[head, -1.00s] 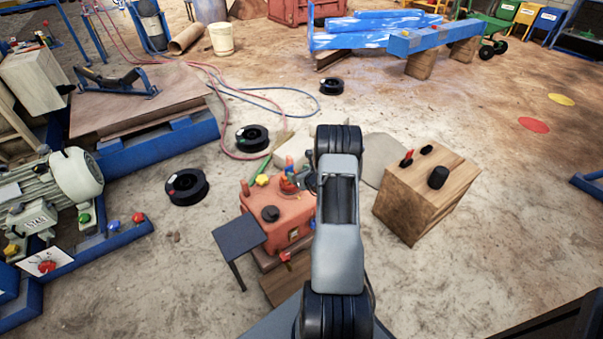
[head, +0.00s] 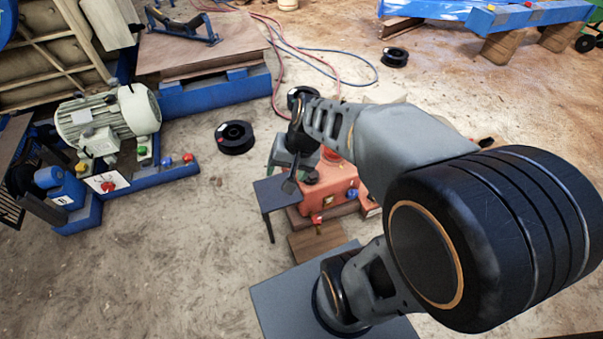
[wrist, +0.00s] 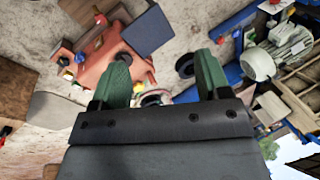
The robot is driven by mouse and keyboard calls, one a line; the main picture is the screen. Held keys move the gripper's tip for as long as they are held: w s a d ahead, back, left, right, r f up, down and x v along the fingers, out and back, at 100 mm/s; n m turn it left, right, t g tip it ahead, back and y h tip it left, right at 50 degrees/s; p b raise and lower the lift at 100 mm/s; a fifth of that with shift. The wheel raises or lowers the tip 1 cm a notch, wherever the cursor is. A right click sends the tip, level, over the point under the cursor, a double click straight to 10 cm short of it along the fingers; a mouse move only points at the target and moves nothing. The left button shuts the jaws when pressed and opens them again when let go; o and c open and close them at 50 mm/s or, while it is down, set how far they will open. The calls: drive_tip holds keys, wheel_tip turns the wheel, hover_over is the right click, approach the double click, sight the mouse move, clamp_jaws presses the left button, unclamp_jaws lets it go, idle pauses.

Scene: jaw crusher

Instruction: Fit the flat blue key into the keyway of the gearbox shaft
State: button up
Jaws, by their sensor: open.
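In the head view my gripper is in front of the gearbox's left side, above a small dark table (head: 287,191). I cannot make out the flat blue key or the shaft's keyway in either view.
A pale green motor (head: 108,122) on a blue frame stands at the left. A black spool (head: 234,137) lies on the floor between motor and gearbox. A grey slab (head: 280,295) is at the front. Floor at the lower left is clear. Hoses run behind.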

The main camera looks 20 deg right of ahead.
drive_tip(key=s+n+h, duration=0.1)
drive_tip(key=s+d+r+n+h, duration=0.1)
drive_tip(key=s+n, duration=0.1)
drive_tip(key=s+r+n+h, duration=0.1)
drive_tip(key=shift+s+d+n+t, duration=0.15)
drive_tip(key=shift+d+n+t, duration=0.15)
drive_tip(key=shift+d+t, duration=0.1)
